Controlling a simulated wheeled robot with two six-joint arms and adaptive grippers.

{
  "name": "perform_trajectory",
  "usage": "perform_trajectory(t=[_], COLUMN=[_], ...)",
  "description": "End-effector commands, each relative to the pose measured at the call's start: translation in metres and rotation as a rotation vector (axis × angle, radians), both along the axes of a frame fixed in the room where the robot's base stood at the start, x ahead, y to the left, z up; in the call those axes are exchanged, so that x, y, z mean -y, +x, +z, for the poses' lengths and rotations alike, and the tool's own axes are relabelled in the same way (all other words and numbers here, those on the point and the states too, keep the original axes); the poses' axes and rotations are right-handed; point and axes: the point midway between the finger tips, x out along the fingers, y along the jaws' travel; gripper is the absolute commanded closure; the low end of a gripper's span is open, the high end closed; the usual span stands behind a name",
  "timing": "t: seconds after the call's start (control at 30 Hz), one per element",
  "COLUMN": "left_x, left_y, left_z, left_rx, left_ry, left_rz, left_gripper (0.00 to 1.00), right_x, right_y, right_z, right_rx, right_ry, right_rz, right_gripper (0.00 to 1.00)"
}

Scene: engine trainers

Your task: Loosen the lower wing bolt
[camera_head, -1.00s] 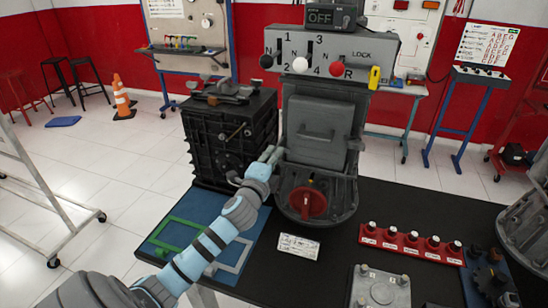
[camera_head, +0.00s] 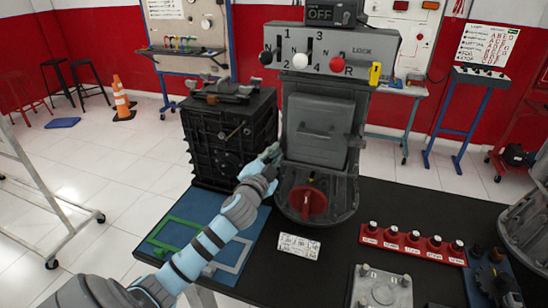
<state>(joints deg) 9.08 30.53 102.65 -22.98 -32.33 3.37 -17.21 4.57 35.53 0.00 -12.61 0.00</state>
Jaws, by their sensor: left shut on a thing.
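The grey engine trainer (camera_head: 318,130) stands on the dark table, with a covered panel on its front and a red rotary handle (camera_head: 308,202) low down. My left gripper (camera_head: 270,155) is at the left edge of the trainer's panel, at about its lower half. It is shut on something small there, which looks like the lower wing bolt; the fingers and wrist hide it. A small knob-like part (camera_head: 357,142) shows on the panel's right side. My right gripper is not in view.
A black crate-like block (camera_head: 222,137) with metal parts on top stands close left of my gripper. A red rack (camera_head: 412,244) of several black-topped pieces, a white label card (camera_head: 299,246) and a grey plate (camera_head: 381,290) lie on the table. A blue mat (camera_head: 160,240) lies front left.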

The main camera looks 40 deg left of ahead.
Motion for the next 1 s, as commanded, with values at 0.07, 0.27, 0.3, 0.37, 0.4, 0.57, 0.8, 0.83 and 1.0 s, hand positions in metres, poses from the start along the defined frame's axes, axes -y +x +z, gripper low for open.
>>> perform_trajectory(t=[0.07, 0.27, 0.3, 0.37, 0.4, 0.57, 0.8, 0.83, 1.0], left_x=[0.000, 0.000, 0.000, 0.000, 0.000, 0.000, 0.000, 0.000, 0.000], left_y=[0.000, 0.000, 0.000, 0.000, 0.000, 0.000, 0.000, 0.000, 0.000], left_z=[-0.003, -0.003, -0.003, -0.003, -0.003, -0.003, -0.003, -0.003, -0.003], left_rx=[0.019, 0.083, 0.096, 0.113, 0.126, 0.173, 0.229, 0.234, 0.258], left_ry=[-0.066, -0.244, -0.281, -0.334, -0.370, -0.506, -0.669, -0.684, -0.752], left_rz=[0.001, 0.001, 0.001, 0.001, 0.001, 0.001, 0.002, 0.002, 0.002], left_gripper=[1.00, 1.00, 1.00, 1.00, 1.00, 1.00, 1.00, 1.00, 1.00], right_x=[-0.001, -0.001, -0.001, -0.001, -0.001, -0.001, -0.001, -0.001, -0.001], right_y=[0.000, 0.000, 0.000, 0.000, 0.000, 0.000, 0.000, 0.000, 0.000], right_z=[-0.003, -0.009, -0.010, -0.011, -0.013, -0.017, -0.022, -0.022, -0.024], right_rx=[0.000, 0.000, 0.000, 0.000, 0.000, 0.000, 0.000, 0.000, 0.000], right_ry=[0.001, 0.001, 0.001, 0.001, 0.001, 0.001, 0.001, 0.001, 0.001], right_rz=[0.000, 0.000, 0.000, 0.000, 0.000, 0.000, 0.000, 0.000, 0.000], right_gripper=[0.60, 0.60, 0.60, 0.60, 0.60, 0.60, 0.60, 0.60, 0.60])
